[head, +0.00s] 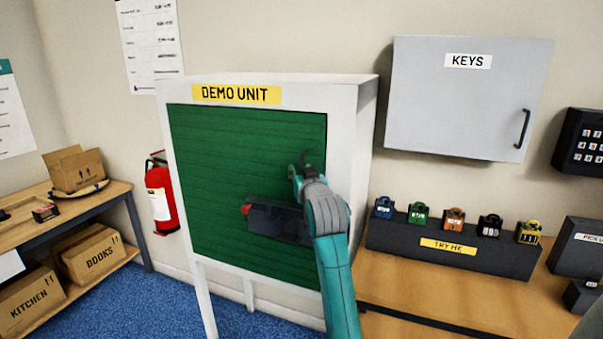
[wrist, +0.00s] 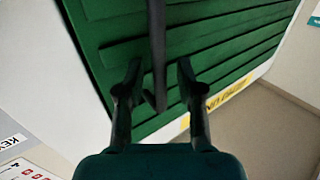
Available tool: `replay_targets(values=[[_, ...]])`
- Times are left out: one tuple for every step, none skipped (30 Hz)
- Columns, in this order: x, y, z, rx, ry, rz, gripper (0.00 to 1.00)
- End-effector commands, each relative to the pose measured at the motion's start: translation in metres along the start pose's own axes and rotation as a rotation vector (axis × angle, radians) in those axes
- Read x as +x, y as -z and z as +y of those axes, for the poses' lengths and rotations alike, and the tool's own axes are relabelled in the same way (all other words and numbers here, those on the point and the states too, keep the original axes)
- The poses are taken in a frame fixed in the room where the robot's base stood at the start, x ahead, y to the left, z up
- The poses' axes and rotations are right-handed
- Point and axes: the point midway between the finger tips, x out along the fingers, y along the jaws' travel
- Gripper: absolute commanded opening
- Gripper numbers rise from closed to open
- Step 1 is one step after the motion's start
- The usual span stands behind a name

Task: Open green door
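The green door (head: 222,170) is a slatted panel in the white cabinet labelled DEMO UNIT; it looks closed and fills the front. It also shows in the wrist view (wrist: 105,30). My gripper (wrist: 158,74) is open in front of it, with one finger on each side of a dark bar (wrist: 157,30). A gap shows on both sides of the bar, so the fingers do not look closed on it. In the head view a dark block with a red end (head: 278,220) is in front of the lower door, partly behind my teal arm; I cannot tell what it is.
A grey KEYS cabinet (head: 466,100) hangs at right. Below it, a dark TRY ME rack (head: 450,252) with several coloured locks stands on a wooden table. A red extinguisher (head: 160,195) is left of the white cabinet. A shelf with cartons stands at far left.

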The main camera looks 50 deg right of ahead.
Motion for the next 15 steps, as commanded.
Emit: replay_targets(values=[[0.0003, 0.0001, 0.0001, 0.0, 0.0, 0.0, 0.37], [0.0002, 0.0001, 0.0001, 0.0, 0.0, 0.0, 0.37], [0.0002, 0.0001, 0.0001, 0.0, 0.0, 0.0, 0.37], [0.0001, 0.0001, 0.0001, 0.0, 0.0, 0.0, 0.37], [0.0001, 0.0001, 0.0001, 0.0, 0.0, 0.0, 0.37], [0.0001, 0.0001, 0.0001, 0.0, 0.0, 0.0, 0.34], [0.0001, 0.0001, 0.0001, 0.0, 0.0, 0.0, 0.27], [0.0, 0.0001, 0.0001, 0.0, 0.0, 0.0, 0.19], [0.0, 0.0001, 0.0001, 0.0, 0.0, 0.0, 0.09], [0.0, 0.0001, 0.0001, 0.0, 0.0, 0.0, 0.02], [0.0, 0.0001, 0.0, 0.0, 0.0, 0.0, 0.0], [0.0, 0.0001, 0.0, 0.0, 0.0, 0.0, 0.0], [0.0, 0.0001, 0.0, 0.0, 0.0, 0.0, 0.0], [0.0, 0.0001, 0.0, 0.0, 0.0, 0.0, 0.0], [0.0, 0.0001, 0.0, 0.0, 0.0, 0.0, 0.0]])
